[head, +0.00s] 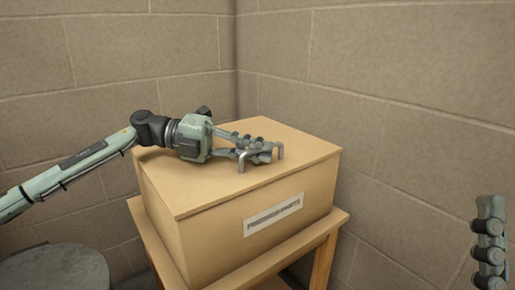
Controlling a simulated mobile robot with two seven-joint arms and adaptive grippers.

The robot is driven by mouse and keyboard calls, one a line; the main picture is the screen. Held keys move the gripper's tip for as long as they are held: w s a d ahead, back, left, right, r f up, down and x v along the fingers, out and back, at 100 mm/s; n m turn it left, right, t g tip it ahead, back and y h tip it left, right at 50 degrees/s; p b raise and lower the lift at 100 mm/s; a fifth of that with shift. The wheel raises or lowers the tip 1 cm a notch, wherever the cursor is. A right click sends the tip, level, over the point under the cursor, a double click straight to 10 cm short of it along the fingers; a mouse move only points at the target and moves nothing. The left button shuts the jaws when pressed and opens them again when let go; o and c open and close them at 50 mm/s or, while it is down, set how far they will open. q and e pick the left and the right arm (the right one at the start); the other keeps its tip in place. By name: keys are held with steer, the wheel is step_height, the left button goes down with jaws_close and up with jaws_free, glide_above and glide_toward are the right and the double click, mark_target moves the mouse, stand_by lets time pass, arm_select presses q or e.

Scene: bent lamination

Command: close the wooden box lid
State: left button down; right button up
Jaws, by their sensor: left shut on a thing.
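The wooden box (225,236) stands on a small wooden table and carries a printed label (274,214) on its front. Its flat lid (300,150) lies level over the top, and no gap shows along the front edge. A grey metal handle (279,149) stands on the lid. My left gripper (264,153) reaches in from the left, low over the lid, with its fingers shut on the handle. The fingers hide part of the handle. Part of my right gripper (490,243) shows at the lower right edge, away from the box.
The wooden table (325,236) under the box sticks out a little at the front and right. Block walls (400,60) meet in a corner close behind the box. A dark rounded object (55,268) is at the lower left.

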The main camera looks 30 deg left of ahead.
arm_select(q)
steer(key=shift+f, duration=0.3)
steer(key=c, duration=1.9)
jaws_free()
steer(key=v, duration=1.1)
steer(key=shift+s+a+r, duration=0.2)
steer(key=shift+s+a, duration=0.05)
steer(key=shift+a, duration=0.2)
